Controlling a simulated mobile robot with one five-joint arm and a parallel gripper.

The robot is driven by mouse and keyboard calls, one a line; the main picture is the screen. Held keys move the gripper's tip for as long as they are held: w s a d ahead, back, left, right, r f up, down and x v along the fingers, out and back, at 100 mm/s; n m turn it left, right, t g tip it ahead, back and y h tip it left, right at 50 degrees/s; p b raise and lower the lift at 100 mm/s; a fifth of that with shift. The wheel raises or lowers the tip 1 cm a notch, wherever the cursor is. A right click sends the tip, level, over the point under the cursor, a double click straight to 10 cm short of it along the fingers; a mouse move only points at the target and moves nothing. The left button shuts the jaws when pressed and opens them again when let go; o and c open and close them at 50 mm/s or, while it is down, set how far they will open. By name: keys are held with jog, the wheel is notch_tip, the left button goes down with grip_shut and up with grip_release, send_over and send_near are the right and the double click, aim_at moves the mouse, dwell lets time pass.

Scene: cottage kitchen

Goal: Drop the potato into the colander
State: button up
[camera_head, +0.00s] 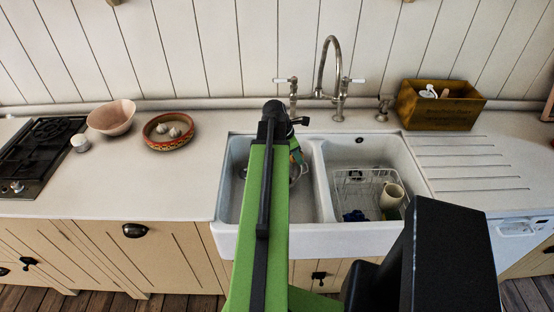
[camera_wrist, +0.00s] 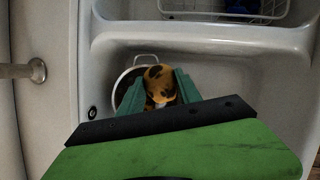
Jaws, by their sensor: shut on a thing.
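The potato (camera_wrist: 160,78), yellow-brown with dark patches, is between the two green fingers of my gripper (camera_wrist: 158,88) in the wrist view. My gripper is shut on it. The colander (camera_wrist: 124,76), with a pale round rim, lies in the sink basin behind and below the potato, partly covered by the potato and fingers. In the head view my arm hides most of the left basin. Only a bit of my gripper (camera_head: 296,152) and a thin part of the colander's rim (camera_head: 304,170) show right of the arm. I cannot tell how high the potato is above the colander.
The double sink (camera_head: 318,190) has a divider; its right basin holds a wire rack (camera_head: 362,186) with a cream mug (camera_head: 392,195). A tall tap (camera_head: 324,62) stands behind. A wooden box (camera_head: 440,108), patterned bowl (camera_head: 158,142) and pink bowl (camera_head: 111,116) sit on the counter.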

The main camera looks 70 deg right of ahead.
jog(key=w+d+f+n+b, duration=0.3)
jog(key=w+d+f, duration=0.15)
jog(key=w, duration=0.45)
jog(key=shift+t+h, duration=0.3)
jog(key=shift+t, duration=0.1)
jog(key=f+b, duration=0.6)
jog(key=shift+s+a+f, duration=0.2)
jog(key=shift+a+f, duration=0.05)
jog(key=shift+r, duration=0.1)
jog(key=o, duration=1.4)
jog(key=shift+o, duration=0.2)
jog(key=shift+r, duration=0.1)
